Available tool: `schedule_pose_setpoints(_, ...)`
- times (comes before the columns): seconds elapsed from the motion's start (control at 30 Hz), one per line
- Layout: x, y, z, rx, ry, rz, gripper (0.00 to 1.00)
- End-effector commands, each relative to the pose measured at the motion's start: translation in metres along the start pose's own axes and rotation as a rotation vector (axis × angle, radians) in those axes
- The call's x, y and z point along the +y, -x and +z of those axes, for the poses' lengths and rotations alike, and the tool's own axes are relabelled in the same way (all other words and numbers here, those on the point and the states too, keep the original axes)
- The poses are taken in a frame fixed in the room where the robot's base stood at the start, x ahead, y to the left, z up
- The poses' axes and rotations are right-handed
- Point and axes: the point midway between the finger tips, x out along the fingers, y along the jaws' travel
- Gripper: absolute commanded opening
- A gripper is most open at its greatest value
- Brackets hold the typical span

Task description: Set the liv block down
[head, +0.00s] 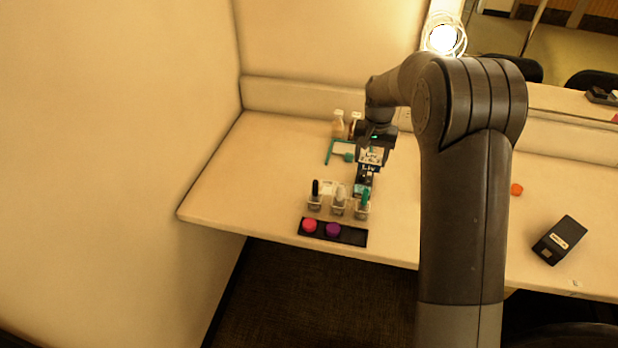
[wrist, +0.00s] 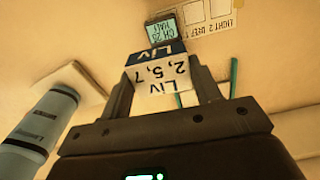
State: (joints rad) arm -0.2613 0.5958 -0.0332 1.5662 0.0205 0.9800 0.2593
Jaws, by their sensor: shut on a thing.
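In the head view my gripper (head: 374,146) is over the desk among small items. The block's underside is hidden, and I cannot tell whether it touches anything below.
A teal frame (head: 333,152) lies left of the block, with small bottles (head: 339,122) behind. A small display (wrist: 165,31) is near the block. The desk's left part is clear.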

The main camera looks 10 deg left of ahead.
Motion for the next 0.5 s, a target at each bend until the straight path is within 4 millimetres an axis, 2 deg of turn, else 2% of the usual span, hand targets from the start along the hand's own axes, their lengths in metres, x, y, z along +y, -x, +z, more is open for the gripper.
schedule_pose_setpoints(0.03,-0.02,-0.001,-0.005,0.0,0.015,0.0,0.35)
schedule_pose_setpoints(0.1,-0.04,-0.002,-0.008,0.0,0.023,0.0,0.35)
schedule_pose_setpoints(0.33,-0.078,-0.007,-0.013,-0.001,0.038,0.0,0.35)
schedule_pose_setpoints(0.5,-0.111,-0.027,-0.014,-0.002,0.041,0.0,0.35)
